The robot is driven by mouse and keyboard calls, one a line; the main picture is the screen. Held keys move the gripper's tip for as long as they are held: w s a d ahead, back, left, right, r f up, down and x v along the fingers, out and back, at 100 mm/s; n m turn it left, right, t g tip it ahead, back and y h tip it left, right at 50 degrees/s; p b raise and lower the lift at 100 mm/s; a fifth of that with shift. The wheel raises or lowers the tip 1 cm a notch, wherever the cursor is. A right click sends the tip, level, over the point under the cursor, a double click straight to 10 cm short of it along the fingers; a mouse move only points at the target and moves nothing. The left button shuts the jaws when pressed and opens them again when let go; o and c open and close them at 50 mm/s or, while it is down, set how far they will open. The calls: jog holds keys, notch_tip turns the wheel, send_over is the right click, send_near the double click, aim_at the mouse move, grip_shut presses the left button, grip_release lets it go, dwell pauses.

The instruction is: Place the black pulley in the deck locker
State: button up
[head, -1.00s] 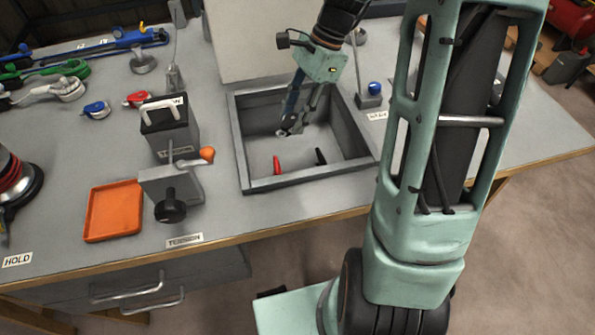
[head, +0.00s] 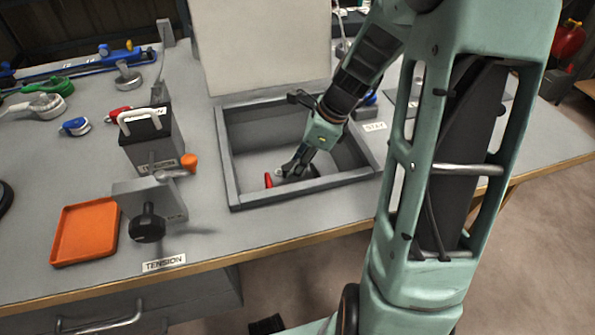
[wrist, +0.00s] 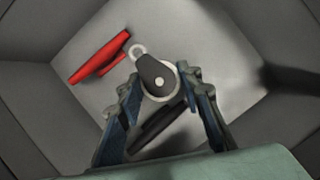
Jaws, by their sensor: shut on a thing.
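The deck locker (head: 232,175) is a grey open box set in the bench, with its pale lid (head: 262,48) raised behind it. My gripper (head: 290,170) reaches down inside the locker, low near its floor. In the wrist view my gripper (wrist: 160,100) is shut on the black pulley (wrist: 152,74), a dark body with a pale wheel and a metal ring at its end. The fingers hold it from both sides. Whether the pulley touches the floor I cannot tell. In the head view the pulley is mostly hidden by the fingers.
A red cleat-like piece (wrist: 100,55) lies on the locker floor beside the pulley; a black one (wrist: 160,125) lies under the fingers. An orange tray (head: 86,232) and the tension device (head: 150,205) stand left of the locker. The locker walls surround my gripper closely.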

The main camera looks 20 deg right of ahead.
notch_tip(320, 180, down, 2)
jog(key=shift+f, duration=0.15)
jog(key=o, duration=1.2)
jog(key=shift+c, duration=0.2)
jog(key=p+v, duration=0.3)
jog(key=v, duration=0.9)
